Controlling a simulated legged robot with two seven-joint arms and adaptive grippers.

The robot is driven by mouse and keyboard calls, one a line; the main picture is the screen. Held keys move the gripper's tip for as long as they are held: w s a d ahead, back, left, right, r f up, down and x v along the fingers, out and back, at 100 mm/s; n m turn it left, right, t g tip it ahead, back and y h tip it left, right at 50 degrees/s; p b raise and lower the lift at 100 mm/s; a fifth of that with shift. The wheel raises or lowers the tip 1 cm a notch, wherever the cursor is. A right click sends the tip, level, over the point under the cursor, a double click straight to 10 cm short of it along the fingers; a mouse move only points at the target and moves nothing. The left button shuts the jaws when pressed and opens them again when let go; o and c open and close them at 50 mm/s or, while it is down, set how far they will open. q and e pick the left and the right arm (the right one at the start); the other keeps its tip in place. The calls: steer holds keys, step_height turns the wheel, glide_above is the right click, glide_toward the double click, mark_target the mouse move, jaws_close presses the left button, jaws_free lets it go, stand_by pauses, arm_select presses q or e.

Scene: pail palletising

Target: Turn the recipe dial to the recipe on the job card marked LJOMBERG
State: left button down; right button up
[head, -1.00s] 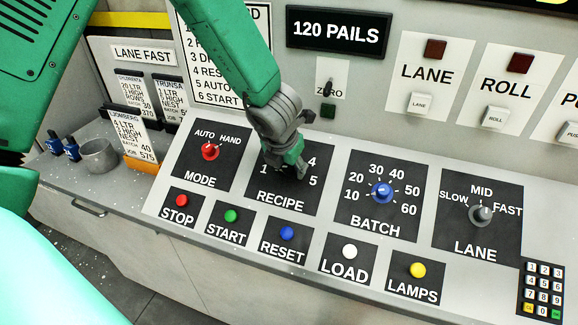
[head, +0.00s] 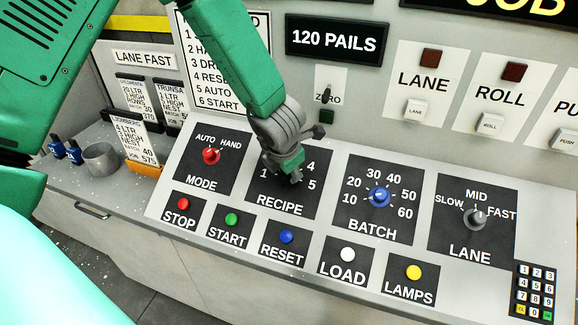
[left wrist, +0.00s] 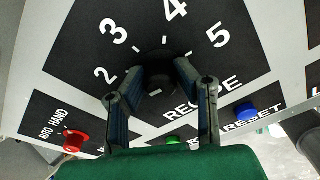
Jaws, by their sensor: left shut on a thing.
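The recipe dial's dark panel (head: 283,183) is in the middle of the console, with numbers around it. My left gripper (head: 292,176) reaches down onto the dial from above and covers its knob. In the left wrist view, the two fingers of my left gripper (left wrist: 160,76) are closed around the dark knob (left wrist: 158,62), below the numbers 2 to 5. The knob's pointer cannot be made out. The LJOMBERG job card (head: 134,142) stands at the left in the head view; its small print seems to read 4 LTR, 5 HIGH, NEST, batch 40. My right gripper is not in view.
The mode knob (head: 211,156) is left of the recipe panel, the batch knob (head: 380,196) right of it. The stop (head: 183,203), start (head: 232,220) and reset (head: 286,237) buttons lie in front. A numbered list (head: 216,101) hangs behind, partly covered by my arm.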

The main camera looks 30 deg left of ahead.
arm_select(q)
steer(key=m+p, duration=0.1)
steer(key=m, duration=0.2)
steer(key=shift+m+y+p, duration=0.3)
steer(key=shift+m+p, duration=0.35)
steer(key=shift+m, duration=0.65)
steer(key=c, duration=1.3)
jaws_free()
steer(key=shift+o, duration=0.2)
steer(key=shift+r, duration=0.1)
steer(key=v, duration=1.1)
steer(key=shift+s+d+r, duration=0.15)
steer(key=shift+s+d, duration=0.05)
steer(key=shift+s, duration=0.2)
